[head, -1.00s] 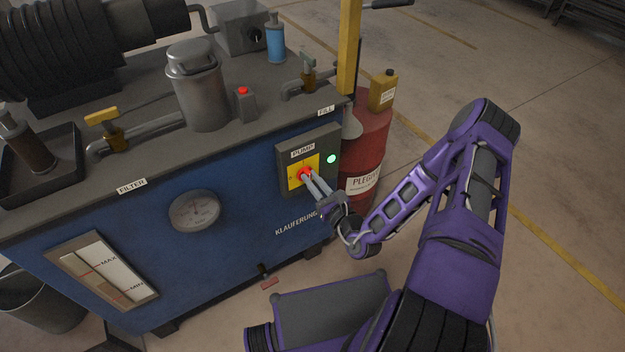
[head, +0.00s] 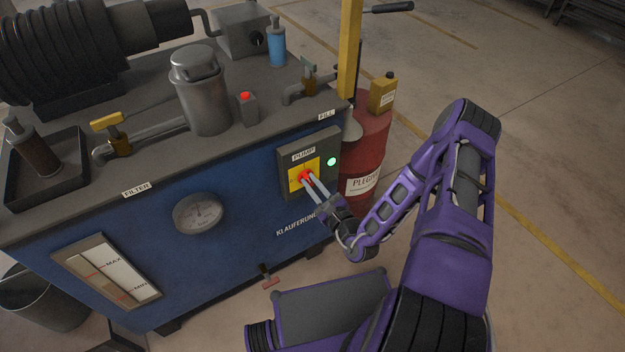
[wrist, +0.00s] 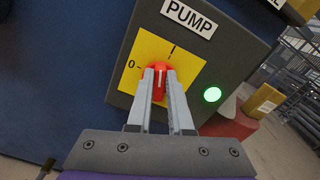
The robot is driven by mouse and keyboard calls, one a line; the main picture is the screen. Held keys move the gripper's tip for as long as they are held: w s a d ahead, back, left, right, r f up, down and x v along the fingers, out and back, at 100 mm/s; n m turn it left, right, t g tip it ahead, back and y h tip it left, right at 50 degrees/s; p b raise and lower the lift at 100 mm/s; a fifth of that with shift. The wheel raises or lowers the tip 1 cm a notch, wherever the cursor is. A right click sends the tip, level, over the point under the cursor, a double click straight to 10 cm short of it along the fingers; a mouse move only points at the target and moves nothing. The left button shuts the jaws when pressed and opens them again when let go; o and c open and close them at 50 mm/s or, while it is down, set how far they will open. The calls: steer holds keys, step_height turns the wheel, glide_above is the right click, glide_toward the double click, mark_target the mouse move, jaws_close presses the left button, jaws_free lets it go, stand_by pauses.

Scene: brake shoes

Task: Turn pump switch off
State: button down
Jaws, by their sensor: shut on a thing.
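The pump switch is a red knob (wrist: 159,82) on a yellow plate (wrist: 136,60) in a grey box labelled PUMP. The plate has a 0 at the left and a line mark at the top. The white line on the knob points roughly up in the wrist view, toward the line mark rather than the 0. My gripper (wrist: 160,80) is shut on the knob, one finger on each side. In the head view the gripper (head: 312,186) reaches the knob (head: 306,176) from the lower right. A round green lamp (wrist: 212,94) glows beside the plate.
The box is on the front of a blue machine (head: 250,215) with a gauge (head: 198,213) to the left. A red barrel (head: 369,150) stands just right of the machine. Open floor (head: 560,180) lies further right.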

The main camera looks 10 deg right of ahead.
steer(key=shift+s+a+f+n+p, duration=0.15)
steer(key=shift+n+p, duration=0.3)
steer(key=shift+n, duration=1.8)
steer(key=shift+w+a+f+n+p, duration=0.1)
steer(key=shift+f+n+p, duration=0.3)
steer(key=shift+n, duration=1.9)
steer(key=shift+s+a+f+n+p, duration=0.15)
steer(key=shift+n+p, duration=0.4)
steer(key=shift+n, duration=1.7)
steer(key=c, duration=0.8)
jaws_free()
steer(key=v, duration=1.7)
steer(key=shift+s+r, duration=0.15)
